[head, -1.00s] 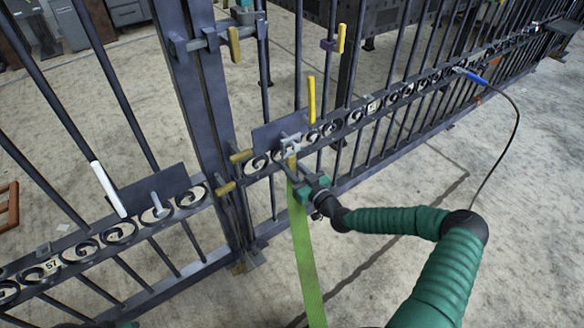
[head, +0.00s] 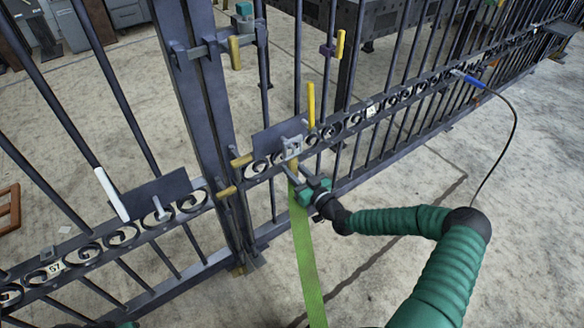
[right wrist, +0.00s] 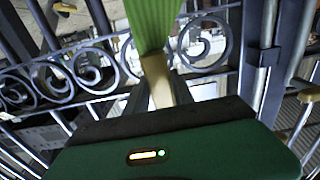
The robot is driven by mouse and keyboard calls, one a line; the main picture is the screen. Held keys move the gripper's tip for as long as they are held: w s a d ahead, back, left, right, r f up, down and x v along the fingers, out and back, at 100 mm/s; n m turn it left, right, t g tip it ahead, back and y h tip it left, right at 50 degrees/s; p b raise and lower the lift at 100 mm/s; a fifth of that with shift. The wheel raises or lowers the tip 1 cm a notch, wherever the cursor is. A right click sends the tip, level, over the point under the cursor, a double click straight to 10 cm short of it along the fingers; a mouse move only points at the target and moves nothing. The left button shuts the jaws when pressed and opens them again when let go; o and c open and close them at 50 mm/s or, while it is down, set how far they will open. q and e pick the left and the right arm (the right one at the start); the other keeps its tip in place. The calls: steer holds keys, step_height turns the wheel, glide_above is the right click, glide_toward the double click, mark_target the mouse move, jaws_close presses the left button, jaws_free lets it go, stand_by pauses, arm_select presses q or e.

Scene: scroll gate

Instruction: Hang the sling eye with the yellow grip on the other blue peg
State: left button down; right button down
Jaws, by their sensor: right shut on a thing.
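The green sling (head: 306,250) hangs down from my right gripper (head: 298,180). Its pale grey metal eye (head: 291,147) is just above the gripper, in front of the dark plate on the right gate section; I cannot tell whether it is around a peg there. In the right wrist view, my right gripper is shut on the yellow-tan grip (right wrist: 158,83), with the green webbing (right wrist: 146,25) beyond it. A pale grey-blue peg (head: 158,207) stands out bare from the plate (head: 150,192) on the left gate section.
The dark gate post (head: 205,110) stands between the two sections. Yellow handles (head: 311,104) and a white sleeve (head: 111,194) sit on the gate bars. A blue-handled cable (head: 475,83) hangs at right. Concrete floor in front is clear.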

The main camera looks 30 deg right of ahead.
steer(key=shift+s+d+p, duration=0.2)
steer(key=shift+s+p, duration=0.6)
steer(key=shift+s, duration=2.2)
steer(key=shift+s+d+p, duration=0.2)
steer(key=shift+s+p, duration=0.35)
steer(key=shift+s, duration=1.95)
